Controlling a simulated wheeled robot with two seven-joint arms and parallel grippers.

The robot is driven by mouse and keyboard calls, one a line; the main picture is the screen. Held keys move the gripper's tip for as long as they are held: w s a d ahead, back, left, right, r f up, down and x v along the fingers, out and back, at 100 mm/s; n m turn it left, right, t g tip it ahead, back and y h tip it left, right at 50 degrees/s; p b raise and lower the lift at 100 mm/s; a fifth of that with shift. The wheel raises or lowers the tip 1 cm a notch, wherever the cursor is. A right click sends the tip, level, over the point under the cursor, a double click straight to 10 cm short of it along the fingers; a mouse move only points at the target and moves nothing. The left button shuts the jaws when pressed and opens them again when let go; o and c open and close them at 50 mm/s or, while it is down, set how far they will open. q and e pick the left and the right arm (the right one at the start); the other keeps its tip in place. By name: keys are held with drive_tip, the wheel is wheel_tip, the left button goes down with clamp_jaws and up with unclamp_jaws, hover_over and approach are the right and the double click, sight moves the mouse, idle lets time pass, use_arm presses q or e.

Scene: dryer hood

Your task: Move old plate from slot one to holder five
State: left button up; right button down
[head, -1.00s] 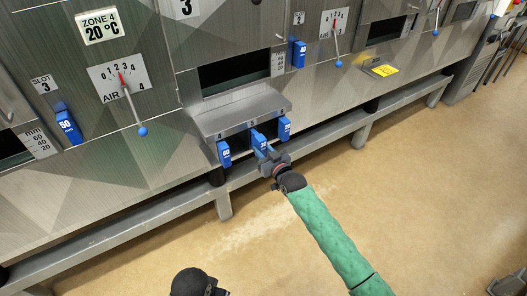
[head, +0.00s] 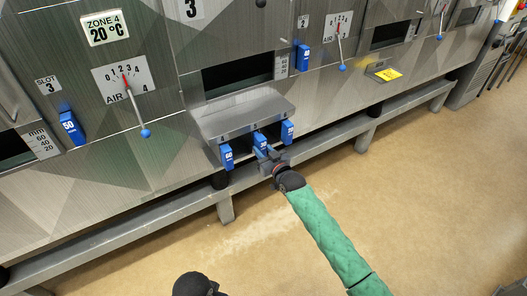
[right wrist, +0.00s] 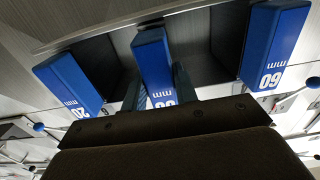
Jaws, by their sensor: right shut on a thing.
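My right gripper (head: 268,154) is at the middle position of the metal holder shelf (head: 240,112), shut on a blue plate handle (head: 260,140). In the right wrist view this middle blue plate (right wrist: 152,60) stands between my two fingers, its number partly covered by my gripper. The plate sits at the holder's middle place, between the blue 60 mm plate (head: 227,156) and the blue 20 mm plate (head: 288,131). These also show in the right wrist view, the 60 (right wrist: 275,45) at right and the 20 (right wrist: 70,85) at left. Slot one is not identifiable.
A blue 50 plate (head: 71,127) sits by the slot 3 sign (head: 47,84). Another blue plate (head: 303,57) is at the slot to the right. Air levers with blue knobs (head: 146,133) stick out. A metal rail (head: 130,227) runs below; the floor in front is clear.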

use_arm(q)
drive_tip(key=shift+f, duration=0.2)
use_arm(e)
drive_tip(key=shift+x, duration=0.8)
drive_tip(key=c, duration=1)
unclamp_jaws()
use_arm(q)
drive_tip(key=shift+r, duration=0.1)
use_arm(e)
drive_tip(key=shift+s+d+f+b, duration=0.2)
drive_tip(key=shift+s+d+b, duration=0.1)
drive_tip(key=shift+s+b, duration=0.15)
use_arm(q)
drive_tip(key=d, duration=0.2)
drive_tip(key=d+r+t+h+b, duration=0.1)
drive_tip(key=shift+w+d, duration=0.15)
drive_tip(key=shift+w, duration=0.15)
use_arm(e)
drive_tip(key=v, duration=0.7)
drive_tip(key=shift+w+r, duration=0.1)
drive_tip(key=shift+r, duration=0.15)
